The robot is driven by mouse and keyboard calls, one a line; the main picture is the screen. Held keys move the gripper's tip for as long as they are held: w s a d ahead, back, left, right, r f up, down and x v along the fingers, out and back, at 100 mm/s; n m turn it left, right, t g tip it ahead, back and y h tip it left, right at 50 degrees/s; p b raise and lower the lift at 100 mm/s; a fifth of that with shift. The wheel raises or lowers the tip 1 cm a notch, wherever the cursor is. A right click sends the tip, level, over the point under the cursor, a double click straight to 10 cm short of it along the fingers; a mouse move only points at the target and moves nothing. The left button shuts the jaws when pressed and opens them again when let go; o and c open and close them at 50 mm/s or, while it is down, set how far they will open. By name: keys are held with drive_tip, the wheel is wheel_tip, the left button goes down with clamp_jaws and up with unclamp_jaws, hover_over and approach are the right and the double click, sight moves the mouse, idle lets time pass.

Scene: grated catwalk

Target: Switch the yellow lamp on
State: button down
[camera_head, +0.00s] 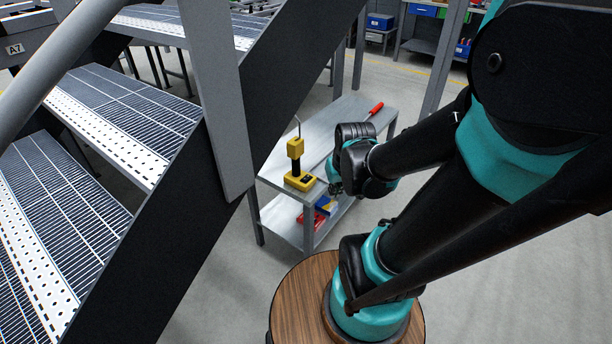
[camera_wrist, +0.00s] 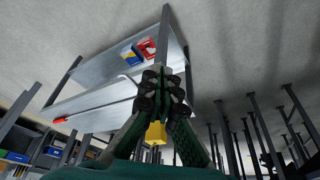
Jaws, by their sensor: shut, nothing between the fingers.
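The yellow lamp (camera_head: 301,182) stands upright on the top shelf of a grey metal bench, near its front corner. It has a yellow base, a black stem and a yellow head with a thin rod above. My gripper (camera_head: 334,184) is to the right of the lamp, apart from it in the picture; my arm partly hides it. In the wrist view my gripper (camera_wrist: 163,78) has its fingers together and empty. A yellow part, likely the lamp's (camera_wrist: 155,133), shows between the finger links, mostly hidden. I cannot make out a switch or whether the lamp is lit.
The grey bench (camera_head: 274,165) carries a red-handled tool (camera_head: 375,109) at its back. Blue and red items (camera_head: 324,205) lie on its lower shelf. A dark stair stringer and grey post (camera_head: 222,120) stand close left of the lamp. Floor right of the bench is clear.

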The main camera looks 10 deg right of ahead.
drive_tip(key=w+a+r+n+g+y, duration=0.1)
drive_tip(key=w+n, duration=0.3)
drive_tip(key=w, duration=1)
drive_tip(key=n+g+y, duration=0.1)
drive_tip(key=n+y, duration=0.1)
drive_tip(key=n, duration=0.2)
hover_over(303, 179)
drive_tip(key=s+d, duration=0.2)
drive_tip(key=d, duration=0.2)
wheel_tip(303, 179, down, 4)
drive_tip(key=shift+a+r, duration=0.15)
drive_tip(key=shift+r, duration=0.1)
drive_tip(key=x, duration=0.8)
drive_tip(key=d+x, duration=0.1)
drive_tip(key=x, duration=0.3)
drive_tip(key=shift+s+a+f, duration=0.15)
drive_tip(key=shift+s+f, duration=0.15)
drive_tip(key=shift+f, duration=0.2)
drive_tip(key=shift+s+f, duration=0.1)
drive_tip(key=shift+f, duration=0.5)
drive_tip(key=shift+a+h, duration=0.1)
drive_tip(key=shift+h, duration=0.2)
